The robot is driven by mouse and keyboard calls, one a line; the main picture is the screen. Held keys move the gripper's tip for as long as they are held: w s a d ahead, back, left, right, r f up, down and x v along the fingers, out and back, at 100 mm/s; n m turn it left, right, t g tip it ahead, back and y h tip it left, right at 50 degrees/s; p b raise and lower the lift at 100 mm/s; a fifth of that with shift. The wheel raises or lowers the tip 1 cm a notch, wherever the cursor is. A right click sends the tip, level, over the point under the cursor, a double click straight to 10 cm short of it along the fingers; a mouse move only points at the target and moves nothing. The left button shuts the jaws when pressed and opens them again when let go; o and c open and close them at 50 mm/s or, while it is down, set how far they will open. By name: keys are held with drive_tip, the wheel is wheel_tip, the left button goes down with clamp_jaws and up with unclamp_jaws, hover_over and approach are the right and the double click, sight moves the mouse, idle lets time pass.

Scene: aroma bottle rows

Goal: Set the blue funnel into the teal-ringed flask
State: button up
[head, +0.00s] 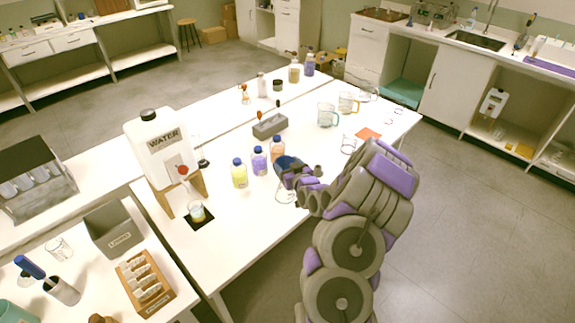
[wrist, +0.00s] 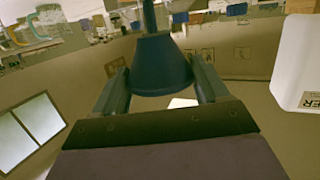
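My gripper (head: 297,176) is over the white table, to the right of the colored bottles. The blue funnel (head: 287,163) is at its fingers. In the wrist view the funnel (wrist: 162,68) sits between both fingers (wrist: 160,88), its narrow stem pointing to the top of the picture, and the fingers appear closed on it. A clear glass vessel (head: 285,195) stands on the table just below my gripper, partly hidden by it. Another clear glass vessel (head: 349,144) stands further right. I cannot make out a teal ring on either one.
Yellow (head: 239,174), purple (head: 259,161) and orange (head: 278,148) bottles with blue caps stand close on the left. A water dispenser (head: 160,150) is further left.

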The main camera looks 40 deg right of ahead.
drive_tip(key=o, duration=0.5)
drive_tip(key=shift+s, duration=0.15)
drive_tip(key=shift+p+v, duration=5.75)
drive_tip(key=shift+v, duration=2.75)
drive_tip(key=shift+a+f, duration=0.1)
drive_tip(key=shift+f, duration=0.05)
